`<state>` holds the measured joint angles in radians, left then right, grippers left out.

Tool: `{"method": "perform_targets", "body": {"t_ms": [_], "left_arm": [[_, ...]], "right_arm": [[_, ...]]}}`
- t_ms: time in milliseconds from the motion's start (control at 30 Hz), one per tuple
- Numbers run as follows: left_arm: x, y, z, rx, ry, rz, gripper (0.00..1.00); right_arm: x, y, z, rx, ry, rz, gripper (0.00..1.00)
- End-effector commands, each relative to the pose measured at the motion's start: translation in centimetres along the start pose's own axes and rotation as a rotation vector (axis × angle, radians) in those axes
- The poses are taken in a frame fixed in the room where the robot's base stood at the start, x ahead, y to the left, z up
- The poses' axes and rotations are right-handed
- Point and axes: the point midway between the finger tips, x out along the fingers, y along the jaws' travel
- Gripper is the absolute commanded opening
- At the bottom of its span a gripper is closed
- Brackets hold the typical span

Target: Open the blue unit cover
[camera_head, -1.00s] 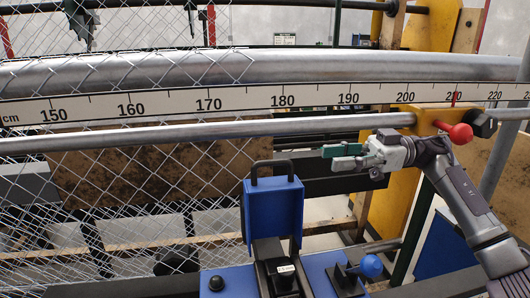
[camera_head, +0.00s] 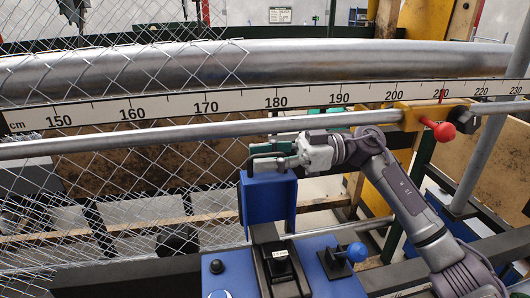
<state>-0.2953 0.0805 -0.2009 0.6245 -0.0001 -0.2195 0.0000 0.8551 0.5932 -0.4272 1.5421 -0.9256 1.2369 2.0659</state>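The blue unit cover (camera_head: 268,203) is a box-like blue lid standing upright at the back of the blue unit (camera_head: 325,280), with a black loop handle on its top edge. My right gripper (camera_head: 272,153) comes in from the right at the handle, with its green-padded fingers level with the top bar. The fingers overlap the handle, so I cannot tell whether they are closed on it. My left gripper is not in view.
The unit carries a black block (camera_head: 280,264) and a blue knob (camera_head: 356,252). Chain-link mesh (camera_head: 120,190) hangs at left. A rail (camera_head: 180,136), ruler (camera_head: 240,101) and thick roller (camera_head: 300,62) cross behind. A red-knobbed yellow clamp (camera_head: 420,115) sits at right.

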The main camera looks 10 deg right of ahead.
Motion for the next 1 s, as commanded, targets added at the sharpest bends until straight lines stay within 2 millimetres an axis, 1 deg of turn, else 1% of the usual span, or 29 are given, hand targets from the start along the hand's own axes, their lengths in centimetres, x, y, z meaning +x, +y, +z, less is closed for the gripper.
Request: {"method": "perform_targets", "body": {"t_ms": [167,400,767,867,1000], "left_arm": [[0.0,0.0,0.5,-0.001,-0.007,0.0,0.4],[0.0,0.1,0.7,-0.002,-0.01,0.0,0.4],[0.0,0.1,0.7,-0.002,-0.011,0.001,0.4],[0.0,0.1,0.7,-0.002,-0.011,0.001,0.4],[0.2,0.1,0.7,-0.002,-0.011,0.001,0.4]], "right_arm": [[0.0,0.0,0.0,0.0,0.0,0.0,0.37],[0.0,0.0,0.0,0.0,0.0,0.0,0.0],[-0.1,-0.1,0.0,-0.005,0.0,0.001,0.0],[-0.1,-1.0,-0.2,-0.056,-0.003,0.001,0.0],[-0.1,-3.1,-0.5,-0.171,-0.004,0.001,0.0]]}}
